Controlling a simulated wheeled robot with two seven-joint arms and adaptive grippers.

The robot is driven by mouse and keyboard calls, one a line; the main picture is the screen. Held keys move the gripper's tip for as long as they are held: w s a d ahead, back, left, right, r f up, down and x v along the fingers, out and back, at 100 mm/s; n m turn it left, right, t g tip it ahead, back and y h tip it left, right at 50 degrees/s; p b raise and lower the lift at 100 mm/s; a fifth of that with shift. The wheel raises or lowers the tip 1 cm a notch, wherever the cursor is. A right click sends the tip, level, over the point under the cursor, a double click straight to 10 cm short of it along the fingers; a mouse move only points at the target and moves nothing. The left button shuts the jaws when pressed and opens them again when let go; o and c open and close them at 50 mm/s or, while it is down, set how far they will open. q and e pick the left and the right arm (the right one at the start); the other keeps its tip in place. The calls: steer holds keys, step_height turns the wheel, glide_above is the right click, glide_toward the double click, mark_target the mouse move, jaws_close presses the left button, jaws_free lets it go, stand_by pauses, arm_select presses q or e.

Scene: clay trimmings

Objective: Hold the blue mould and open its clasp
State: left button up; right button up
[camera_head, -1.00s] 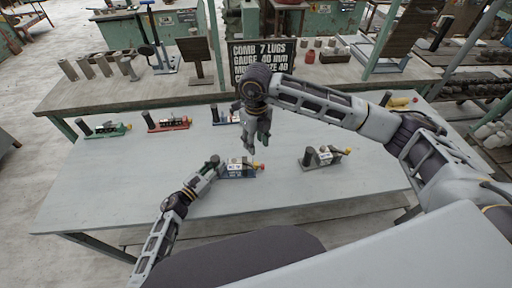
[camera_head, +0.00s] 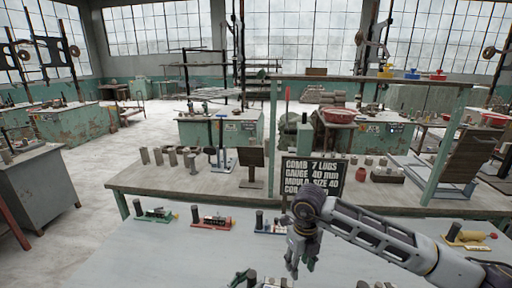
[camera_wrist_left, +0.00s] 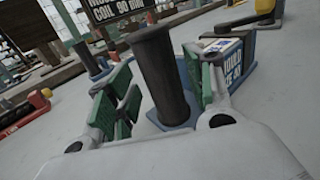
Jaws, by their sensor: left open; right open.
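The blue mould (camera_wrist_left: 240,70) shows in the left wrist view, with a lettered plate and a dark upright post (camera_wrist_left: 160,75). My left gripper (camera_wrist_left: 160,62) is open, its green-padded fingers on either side of the post. Whether they touch it I cannot tell. In the head view the near mould (camera_head: 275,284) is cut off by the bottom edge. My right gripper (camera_head: 303,255) is open and empty, hanging fingers down above the table.
Green (camera_head: 155,215), red (camera_head: 212,221) and another blue-based mould (camera_head: 268,227) stand along the table's back. A yellow one (camera_head: 465,238) is at right. A grey mould (camera_head: 375,285) is cut off at the bottom. A lettered black board (camera_head: 314,174) stands behind my right gripper.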

arm_select(q)
steer(key=shift+s, duration=0.1)
steer(key=shift+v, duration=5.95)
steer(key=shift+a, duration=0.1)
